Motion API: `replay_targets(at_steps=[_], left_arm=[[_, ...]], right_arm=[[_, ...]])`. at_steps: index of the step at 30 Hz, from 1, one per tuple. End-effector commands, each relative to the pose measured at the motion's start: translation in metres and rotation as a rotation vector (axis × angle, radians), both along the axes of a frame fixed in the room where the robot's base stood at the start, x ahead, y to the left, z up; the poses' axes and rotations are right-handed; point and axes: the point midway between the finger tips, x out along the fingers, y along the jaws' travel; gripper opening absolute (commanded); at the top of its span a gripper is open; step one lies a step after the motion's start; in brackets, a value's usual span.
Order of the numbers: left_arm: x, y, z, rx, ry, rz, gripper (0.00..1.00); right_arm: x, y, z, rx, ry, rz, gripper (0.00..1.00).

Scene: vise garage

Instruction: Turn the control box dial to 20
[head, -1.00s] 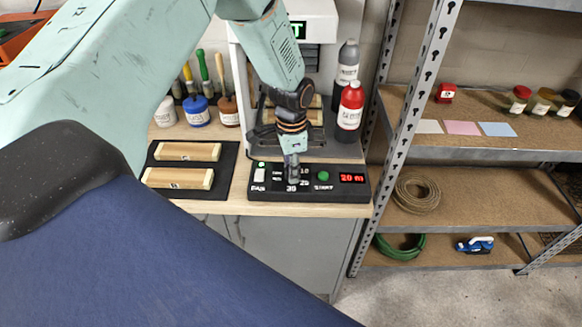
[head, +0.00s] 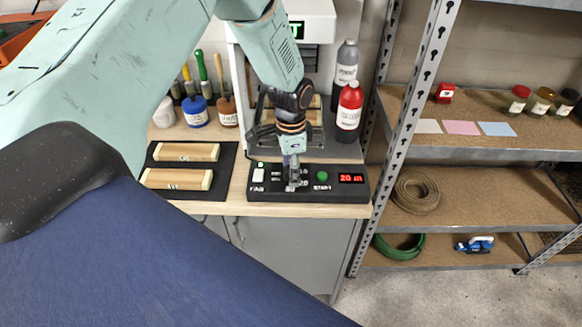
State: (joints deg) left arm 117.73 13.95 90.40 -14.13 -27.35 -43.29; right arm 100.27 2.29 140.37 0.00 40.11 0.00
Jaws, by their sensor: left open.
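The black control box (head: 333,192) sits near the front edge of the wooden workbench. It has a green start button (head: 322,175), a red lit display (head: 352,178) that seems to read 20 with a unit after it, and a small switch at its left end. My left gripper (head: 296,184) points down over the middle of the box, at the dial, with its jaws open. The dial and most of its number marks are hidden behind the fingers, so I cannot tell where the dial points or whether the fingers touch it. My right gripper is not in view.
A black mat (head: 220,161) with two wooden blocks lies left of the box. A red bottle (head: 348,112) and a grey bottle (head: 344,72) stand behind it. A machine rises behind my gripper. A metal shelf rack (head: 420,85) stands close on the right.

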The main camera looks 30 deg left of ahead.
Motion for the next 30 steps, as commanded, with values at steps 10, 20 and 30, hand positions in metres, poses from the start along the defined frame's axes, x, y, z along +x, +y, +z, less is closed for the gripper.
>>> replay_targets(at_steps=[10, 20, 30], left_arm=[[0.001, 0.000, 0.025, -0.001, -0.004, 0.002, 0.58], [0.001, 0.000, 0.091, -0.001, -0.004, 0.001, 0.58], [0.000, 0.000, 0.120, 0.000, 0.000, 0.000, 0.58]], right_arm=[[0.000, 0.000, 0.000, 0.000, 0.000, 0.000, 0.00], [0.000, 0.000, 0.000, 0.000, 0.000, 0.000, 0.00], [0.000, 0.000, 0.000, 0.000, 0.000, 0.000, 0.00]])
